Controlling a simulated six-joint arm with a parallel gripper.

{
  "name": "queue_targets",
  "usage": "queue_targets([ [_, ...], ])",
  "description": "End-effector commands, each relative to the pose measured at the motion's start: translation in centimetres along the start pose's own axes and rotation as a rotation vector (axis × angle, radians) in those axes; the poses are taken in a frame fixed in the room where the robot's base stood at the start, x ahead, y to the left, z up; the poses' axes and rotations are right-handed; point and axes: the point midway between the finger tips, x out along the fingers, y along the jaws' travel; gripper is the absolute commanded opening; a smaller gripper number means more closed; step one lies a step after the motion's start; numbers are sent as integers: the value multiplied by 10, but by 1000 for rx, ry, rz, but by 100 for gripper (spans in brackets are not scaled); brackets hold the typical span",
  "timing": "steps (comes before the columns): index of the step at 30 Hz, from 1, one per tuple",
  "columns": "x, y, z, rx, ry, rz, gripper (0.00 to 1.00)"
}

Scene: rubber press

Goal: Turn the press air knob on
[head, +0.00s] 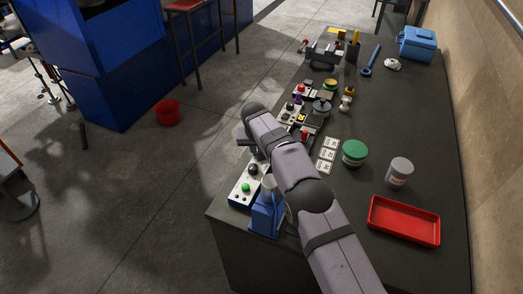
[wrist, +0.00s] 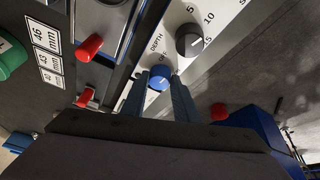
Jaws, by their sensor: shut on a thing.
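In the wrist view, a round blue knob (wrist: 158,78) with a pale pointer line sits on a white panel (wrist: 222,14). Small lettering beside it seems to read OFF. My gripper (wrist: 160,83) has one finger on each side of the blue knob and is shut on it. The pointer line slants toward the upper right of the picture. In the head view, my arm covers the blue knob, and my gripper (head: 247,143) shows only in part at the left edge of the bench.
A black dial (wrist: 190,40) with numbers, near the word DEPTH, is close beside the fingers. A red-capped lever (wrist: 89,47) stands to the left.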

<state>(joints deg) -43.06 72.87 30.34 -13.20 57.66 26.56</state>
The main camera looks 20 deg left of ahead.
Motion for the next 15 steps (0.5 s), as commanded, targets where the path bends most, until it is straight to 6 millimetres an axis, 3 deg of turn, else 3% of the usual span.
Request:
queue_targets([
  [11, 0, 0, 0, 33, 1, 16, 5],
  [12, 0, 0, 0, 33, 1, 16, 29],
  [14, 0, 0, 0, 33, 1, 16, 44],
  [15, 0, 0, 0, 33, 1, 16, 46],
])
